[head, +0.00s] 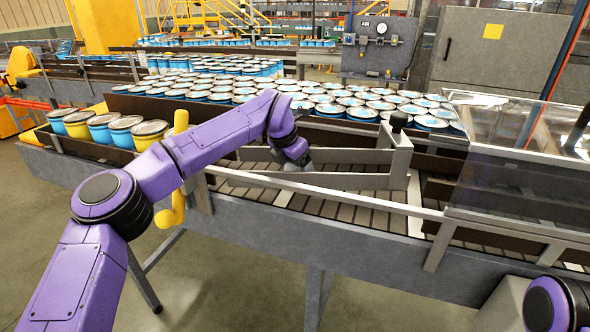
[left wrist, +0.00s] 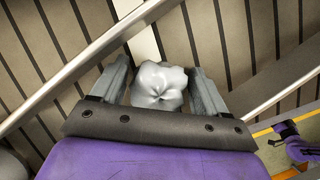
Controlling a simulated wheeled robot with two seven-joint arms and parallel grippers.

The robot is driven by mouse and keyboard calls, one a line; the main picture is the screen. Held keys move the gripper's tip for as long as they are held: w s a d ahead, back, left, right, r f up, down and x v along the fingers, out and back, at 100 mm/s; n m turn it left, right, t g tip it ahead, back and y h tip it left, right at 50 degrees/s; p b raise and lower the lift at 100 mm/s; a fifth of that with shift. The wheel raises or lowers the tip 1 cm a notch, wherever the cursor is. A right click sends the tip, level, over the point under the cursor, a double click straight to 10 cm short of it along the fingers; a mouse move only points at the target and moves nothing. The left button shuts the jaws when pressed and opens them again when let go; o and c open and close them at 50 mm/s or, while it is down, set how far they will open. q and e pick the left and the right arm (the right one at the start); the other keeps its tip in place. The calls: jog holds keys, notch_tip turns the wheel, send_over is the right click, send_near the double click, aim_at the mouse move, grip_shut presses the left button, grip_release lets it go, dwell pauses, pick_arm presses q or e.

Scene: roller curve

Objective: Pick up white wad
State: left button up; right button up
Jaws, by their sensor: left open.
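The white wad (left wrist: 159,86) is a crumpled, rounded lump in the left wrist view. It sits between the two fingers of my left gripper (left wrist: 158,68), with a narrow gap visible on each side. My left gripper is open around it, over the slatted conveyor bed. In the head view my left gripper (head: 300,165) reaches down behind the near rail, and the wad is hidden there by the wrist. Only part of my right arm shows at the lower right of the head view; its gripper is out of view.
A metal guide rail (head: 330,190) runs along the conveyor's near side, and an angled metal bracket (head: 385,160) stands right of my gripper. Several blue cans (head: 365,112) fill the belt behind. A clear cover (head: 515,185) stands at right. A yellow hook-shaped part (head: 172,215) is at left.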

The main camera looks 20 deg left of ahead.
pick_arm(q)
jog(key=c, duration=0.7)
notch_tip(320, 180, up, 10)
dwell(1.1)
